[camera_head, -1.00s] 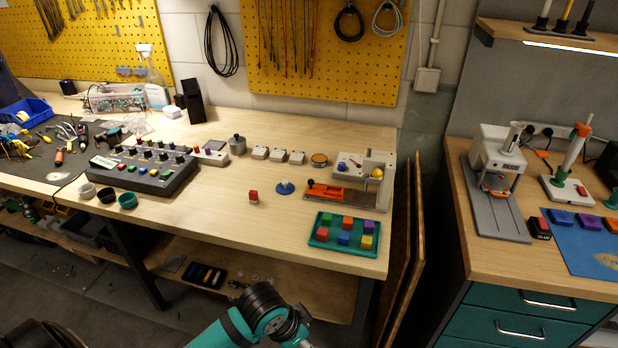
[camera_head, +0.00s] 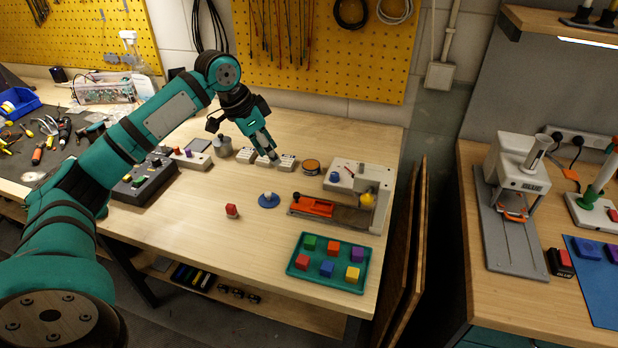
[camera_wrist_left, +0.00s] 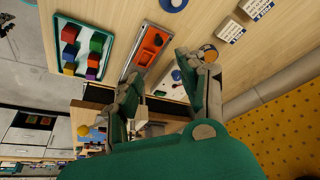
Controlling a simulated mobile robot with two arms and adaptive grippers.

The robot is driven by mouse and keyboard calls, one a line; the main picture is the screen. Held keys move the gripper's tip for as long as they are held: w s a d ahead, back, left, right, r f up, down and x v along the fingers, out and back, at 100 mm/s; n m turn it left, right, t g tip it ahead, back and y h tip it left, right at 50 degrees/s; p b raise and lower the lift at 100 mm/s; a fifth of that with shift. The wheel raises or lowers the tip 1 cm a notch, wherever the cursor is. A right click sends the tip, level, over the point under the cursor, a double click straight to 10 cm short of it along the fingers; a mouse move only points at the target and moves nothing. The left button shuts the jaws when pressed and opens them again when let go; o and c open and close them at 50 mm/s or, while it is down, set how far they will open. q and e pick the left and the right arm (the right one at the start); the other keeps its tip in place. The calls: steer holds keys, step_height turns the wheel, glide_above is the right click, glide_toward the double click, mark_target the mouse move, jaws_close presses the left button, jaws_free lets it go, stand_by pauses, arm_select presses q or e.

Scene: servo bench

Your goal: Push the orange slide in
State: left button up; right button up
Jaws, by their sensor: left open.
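The orange slide (camera_head: 312,206) sits at the left part of its track on the bench fixture (camera_head: 352,215). A small dark knob stands on its left end. In the left wrist view the orange slide (camera_wrist_left: 150,47) lies in a grey channel, beyond my fingers. My left gripper (camera_head: 268,158) hangs above the bench, behind and to the left of the slide, near small white boxes, and touches nothing that I can see. In the left wrist view the left gripper's fingers (camera_wrist_left: 158,75) are spread apart and empty. My right gripper does not show.
A teal tray (camera_head: 293,268) with several coloured blocks stands in front of the fixture. A yellow ball (camera_head: 367,199) is on the fixture's right side. Bare bench lies left of the red block.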

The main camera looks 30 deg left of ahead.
arm_select(q)
steer(key=p, duration=0.1)
glide_toward(296, 194)
steer(key=p+x, duration=0.1)
steer(key=x, duration=0.4)
steer(key=shift+w+f, duration=0.1)
steer(key=shift+f, duration=0.3)
steer(key=shift+p+x, duration=0.35)
steer(key=shift+x, duration=0.7)
steer(key=shift+w+f, duration=0.25)
steer(key=shift+f, duration=0.1)
jaws_close()
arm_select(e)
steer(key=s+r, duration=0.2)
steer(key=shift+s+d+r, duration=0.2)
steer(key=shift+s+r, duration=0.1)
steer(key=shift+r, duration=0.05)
arm_select(q)
steer(key=shift+d, duration=0.1)
